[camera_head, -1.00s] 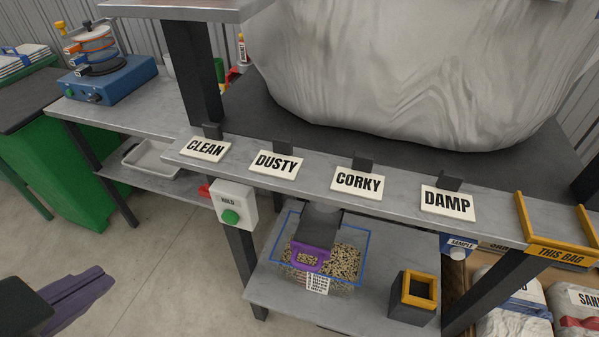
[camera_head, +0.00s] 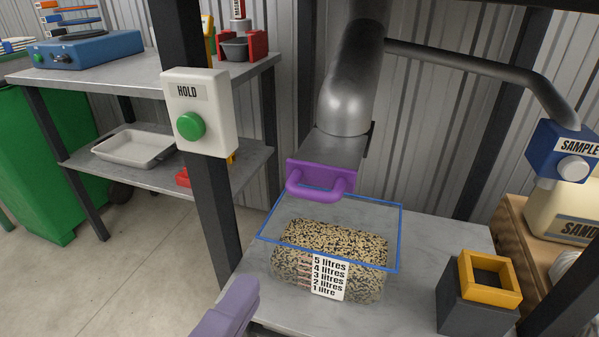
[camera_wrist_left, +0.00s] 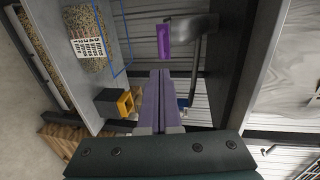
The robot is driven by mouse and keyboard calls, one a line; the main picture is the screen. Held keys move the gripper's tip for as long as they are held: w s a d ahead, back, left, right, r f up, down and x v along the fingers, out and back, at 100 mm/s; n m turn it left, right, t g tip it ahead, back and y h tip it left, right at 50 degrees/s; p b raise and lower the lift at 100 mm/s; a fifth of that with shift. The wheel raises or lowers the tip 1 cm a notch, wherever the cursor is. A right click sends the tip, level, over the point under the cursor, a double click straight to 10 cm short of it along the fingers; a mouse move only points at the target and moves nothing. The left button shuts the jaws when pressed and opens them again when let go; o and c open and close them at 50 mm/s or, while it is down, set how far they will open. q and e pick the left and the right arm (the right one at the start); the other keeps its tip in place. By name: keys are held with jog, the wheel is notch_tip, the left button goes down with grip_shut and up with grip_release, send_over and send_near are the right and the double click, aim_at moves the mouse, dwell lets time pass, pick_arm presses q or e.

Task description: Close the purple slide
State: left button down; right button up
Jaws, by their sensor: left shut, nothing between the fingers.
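The purple slide (camera_head: 320,178), with a loop handle, sits at the front of a grey plate below the metal chute (camera_head: 345,95). The plate shows between the handle and the chute's pipe. It hangs above the clear bin (camera_head: 402,232), and no falling stream shows. My left gripper (camera_head: 245,288) is at the bottom of the head view, below and left of the slide, apart from it. In the left wrist view my gripper's purple-grey fingers (camera_wrist_left: 160,74) are shut together and empty, pointing toward the purple slide (camera_wrist_left: 164,40). My right gripper is not in view.
The blue-rimmed bin holds speckled granules (camera_head: 330,250) and a litre scale. A black block with a yellow frame (camera_head: 488,278) stands right of it. A post with a green HOLD button (camera_head: 190,125) stands left. A blue SAMPLE box (camera_head: 565,155) is at right.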

aim_at(309, 197)
pick_arm(q)
jog(key=x, duration=1.4)
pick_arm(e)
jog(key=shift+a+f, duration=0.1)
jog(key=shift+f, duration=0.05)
pick_arm(q)
jog(key=shift+d, duration=0.1)
